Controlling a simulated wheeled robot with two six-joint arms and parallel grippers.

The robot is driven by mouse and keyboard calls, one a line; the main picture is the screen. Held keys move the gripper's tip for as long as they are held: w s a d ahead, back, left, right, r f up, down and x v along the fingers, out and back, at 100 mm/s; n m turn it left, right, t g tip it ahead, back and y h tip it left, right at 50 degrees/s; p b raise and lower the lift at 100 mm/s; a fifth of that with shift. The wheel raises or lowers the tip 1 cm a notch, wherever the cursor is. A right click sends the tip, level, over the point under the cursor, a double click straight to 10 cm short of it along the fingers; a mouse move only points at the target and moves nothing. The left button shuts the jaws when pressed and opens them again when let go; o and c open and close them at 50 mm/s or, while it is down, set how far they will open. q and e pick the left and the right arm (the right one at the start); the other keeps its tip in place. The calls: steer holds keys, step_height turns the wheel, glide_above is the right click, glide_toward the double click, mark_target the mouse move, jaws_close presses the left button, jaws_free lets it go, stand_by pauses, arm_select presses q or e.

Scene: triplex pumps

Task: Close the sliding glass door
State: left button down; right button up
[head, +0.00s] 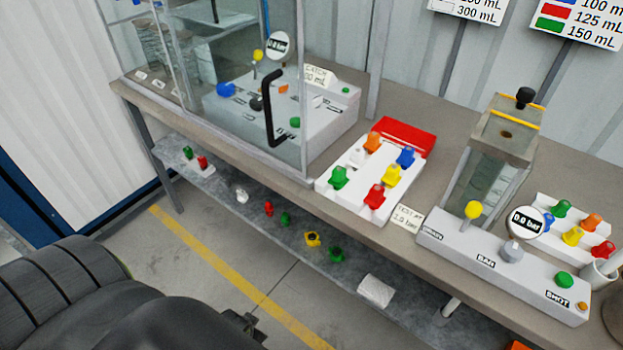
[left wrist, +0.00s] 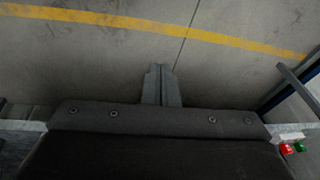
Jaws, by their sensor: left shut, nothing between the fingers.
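The sliding glass door (head: 225,120) is a clear pane with a black handle (head: 268,108) near its right edge, on a glass enclosure at the back left of the bench. To the right of the door's edge, part of the white control box (head: 342,112) shows uncovered by the pane. My left gripper (head: 245,325) is low in the head view, over the floor in front of the bench, well apart from the door and handle. In the left wrist view its fingers (left wrist: 161,84) are together and empty above the floor. My right gripper is not in view.
The bench (head: 440,105) carries a white tray of coloured knobs (head: 335,200), a red tray (head: 405,135) and a pump unit (head: 500,270). A lower shelf (head: 225,185) holds small coloured parts. The floor (head: 210,275) with its yellow line is clear in front.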

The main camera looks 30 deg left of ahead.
arm_select(q)
steer(key=w+d+r+m+t+y+p, duration=0.15)
steer(key=w+r+m+t, duration=0.4)
steer(key=r, duration=0.95)
steer(key=w+d+r+m+t, duration=0.2)
steer(key=w+r+m+t, duration=0.4)
steer(key=r, duration=0.9)
steer(key=w+d+r+m+t, duration=0.2)
steer(key=w+r+m+t, duration=0.45)
steer(key=r, duration=0.85)
steer(key=w+a+g+p, duration=0.1)
steer(key=w+a, duration=0.1)
steer(key=w, duration=0.3)
steer(key=w+a+n+g+p, duration=0.1)
steer(key=w+a+p, duration=0.1)
steer(key=w, duration=0.4)
steer(key=shift+w+a+r+g, duration=0.2)
steer(key=shift+a+g, duration=0.2)
steer(key=shift+a, duration=0.4)
steer(key=shift+s+n, duration=0.1)
steer(key=shift+n, duration=0.2)
